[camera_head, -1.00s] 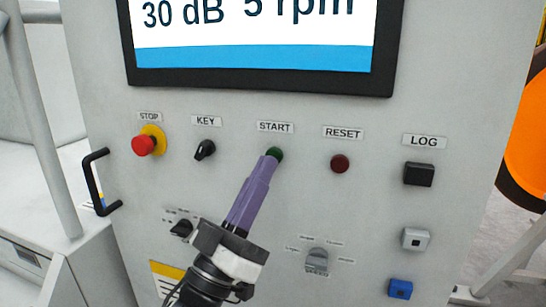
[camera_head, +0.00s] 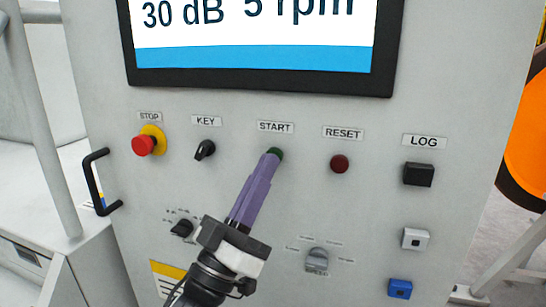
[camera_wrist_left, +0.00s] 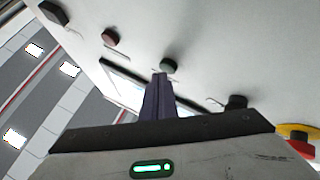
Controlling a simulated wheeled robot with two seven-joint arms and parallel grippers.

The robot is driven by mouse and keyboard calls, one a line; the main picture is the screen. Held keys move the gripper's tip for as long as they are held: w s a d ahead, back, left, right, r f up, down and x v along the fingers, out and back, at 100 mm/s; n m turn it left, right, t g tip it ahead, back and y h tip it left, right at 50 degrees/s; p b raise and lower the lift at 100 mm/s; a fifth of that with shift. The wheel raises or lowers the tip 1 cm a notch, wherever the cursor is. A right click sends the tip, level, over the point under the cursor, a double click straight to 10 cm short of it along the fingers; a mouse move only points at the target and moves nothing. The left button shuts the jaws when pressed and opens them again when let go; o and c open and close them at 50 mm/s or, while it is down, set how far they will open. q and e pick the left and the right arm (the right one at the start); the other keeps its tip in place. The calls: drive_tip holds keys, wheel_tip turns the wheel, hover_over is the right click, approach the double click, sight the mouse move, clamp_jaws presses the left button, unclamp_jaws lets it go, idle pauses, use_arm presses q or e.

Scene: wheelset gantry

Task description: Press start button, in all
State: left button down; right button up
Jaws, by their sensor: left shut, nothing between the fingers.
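My right gripper is not in view.
On the same row are the red stop button (camera_head: 144,145), the key switch (camera_head: 205,150) and the dark red reset button (camera_head: 340,163). The black log button (camera_head: 419,174) is to the right. A black handle (camera_head: 95,182) sticks out at the left, and a screen (camera_head: 255,70) is above.

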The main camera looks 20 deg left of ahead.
use_arm(q)
drive_tip(key=shift+w, duration=0.35)
idle(0.3)
drive_tip(key=shift+s, duration=0.15)
drive_tip(key=shift+s+p, duration=0.3)
drive_tip(key=shift+s, duration=0.4)
drive_tip(key=shift+s+a+p, duration=0.1)
drive_tip(key=shift+s+p, duration=0.35)
drive_tip(key=shift+s, duration=2.05)
